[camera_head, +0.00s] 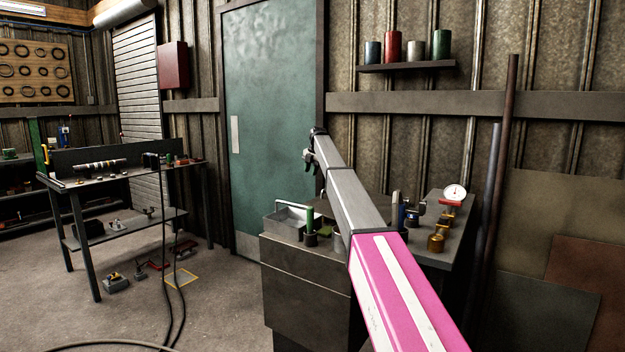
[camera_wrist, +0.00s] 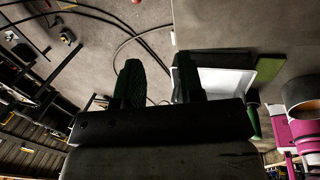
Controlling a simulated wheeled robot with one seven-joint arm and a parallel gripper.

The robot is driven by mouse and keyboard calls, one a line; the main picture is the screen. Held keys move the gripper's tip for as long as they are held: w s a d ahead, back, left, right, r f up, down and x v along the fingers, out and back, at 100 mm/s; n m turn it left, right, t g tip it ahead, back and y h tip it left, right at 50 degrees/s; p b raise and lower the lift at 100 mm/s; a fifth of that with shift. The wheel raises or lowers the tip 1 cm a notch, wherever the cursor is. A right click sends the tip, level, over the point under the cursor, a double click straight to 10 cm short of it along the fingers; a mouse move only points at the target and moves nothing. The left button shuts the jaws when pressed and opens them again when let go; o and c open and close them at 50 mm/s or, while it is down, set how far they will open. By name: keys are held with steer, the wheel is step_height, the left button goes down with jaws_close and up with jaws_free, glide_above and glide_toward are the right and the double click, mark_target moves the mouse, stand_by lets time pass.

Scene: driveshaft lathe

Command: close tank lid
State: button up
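My gripper (camera_head: 310,160) is at the far end of my raised arm, above the cabinet (camera_head: 300,280) and in front of the green door. In the wrist view its two dark fingers (camera_wrist: 159,85) are apart, with only floor and black cable seen between them. An open grey metal box (camera_head: 286,219) with a raised rim or handle stands at the cabinet's left end. In the wrist view a pale-lined open box (camera_wrist: 225,82) lies partly behind the right finger. I cannot clearly make out a tank lid; my arm hides part of the cabinet top.
A green cylinder (camera_head: 310,218) stands beside the box. A dial gauge (camera_head: 455,193) and brass parts (camera_head: 436,242) stand at the cabinet's right. A workbench (camera_head: 120,172) is at left, with black cables on the floor. A shelf (camera_head: 405,67) holds several cans.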

steer(key=w+d+f+t+h, duration=0.15)
steer(key=w+d+t, duration=0.3)
steer(key=d, duration=0.45)
glide_above(326, 196)
steer(key=d, duration=0.1)
steer(key=shift+g+h, duration=0.35)
step_height(326, 196, down, 9)
steer(key=shift+f, duration=0.15)
jaws_close()
steer(key=shift+m, duration=0.3)
steer(key=shift+w+a+f, duration=0.15)
steer(key=shift+a+f, duration=0.05)
steer(key=shift+f, duration=0.95)
steer(key=shift+w+a+f, duration=0.1)
steer(key=shift+a+f, duration=0.05)
steer(key=shift+f, duration=0.95)
